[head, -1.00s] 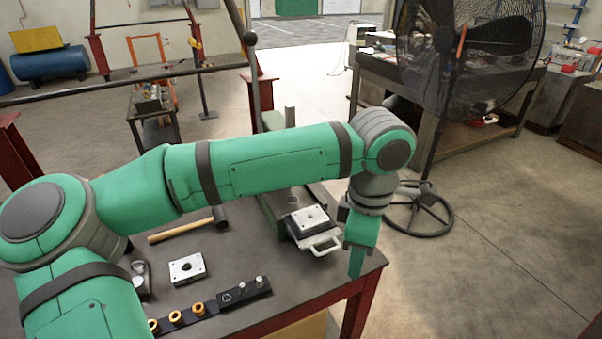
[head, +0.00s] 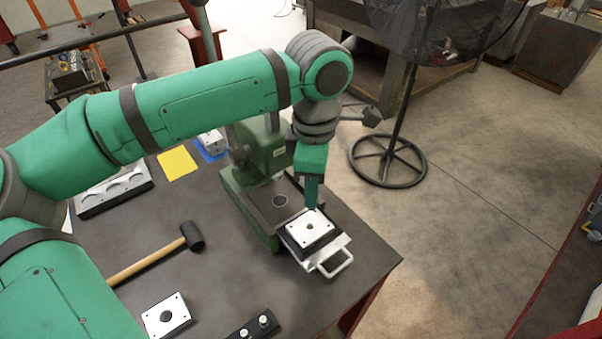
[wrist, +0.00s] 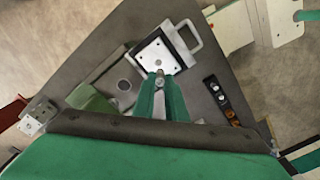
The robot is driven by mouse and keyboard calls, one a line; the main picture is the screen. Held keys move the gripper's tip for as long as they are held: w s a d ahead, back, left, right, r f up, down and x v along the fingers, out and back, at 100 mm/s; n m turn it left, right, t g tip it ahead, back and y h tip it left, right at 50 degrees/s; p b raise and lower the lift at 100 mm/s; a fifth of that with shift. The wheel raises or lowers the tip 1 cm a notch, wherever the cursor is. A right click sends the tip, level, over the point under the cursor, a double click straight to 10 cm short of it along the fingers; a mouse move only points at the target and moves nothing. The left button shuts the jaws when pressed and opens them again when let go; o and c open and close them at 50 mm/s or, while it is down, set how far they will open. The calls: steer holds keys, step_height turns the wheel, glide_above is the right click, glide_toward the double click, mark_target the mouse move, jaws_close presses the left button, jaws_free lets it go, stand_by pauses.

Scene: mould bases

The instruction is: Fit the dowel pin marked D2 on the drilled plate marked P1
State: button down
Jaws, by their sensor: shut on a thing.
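My gripper (head: 311,207) points down with its fingertips at the far edge of a white drilled plate (head: 297,238). The plate sits on a dark block on a white-handled carrier by the green press, and its centre hole shows. In the wrist view the fingers (wrist: 160,84) are shut on a small grey pin (wrist: 160,73), just short of the plate (wrist: 153,63); I cannot read its mark. A second drilled plate (head: 178,312) lies on the bench at the front. Two pins (head: 264,320) stand in a black rack (head: 254,329). No P1 or D2 mark is legible.
The green press (head: 262,160) stands left of my gripper. A mallet (head: 150,264), a tray with round recesses (head: 112,188), a yellow mat (head: 177,163) and a blue mat (head: 204,155) lie left. A fan stand (head: 390,160) is right, off the bench.

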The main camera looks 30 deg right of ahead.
steer(key=shift+w+f, duration=0.2)
steer(key=shift+f, duration=0.1)
steer(key=shift+w+f, duration=0.15)
steer(key=shift+f, duration=1.55)
steer(key=shift+a+f, duration=0.15)
steer(key=shift+f, duration=0.45)
steer(key=shift+s+f, duration=0.2)
steer(key=shift+f, duration=0.3)
steer(key=shift+w, duration=0.1)
steer(key=shift+f, duration=0.8)
steer(key=c, duration=1.7)
jaws_free()
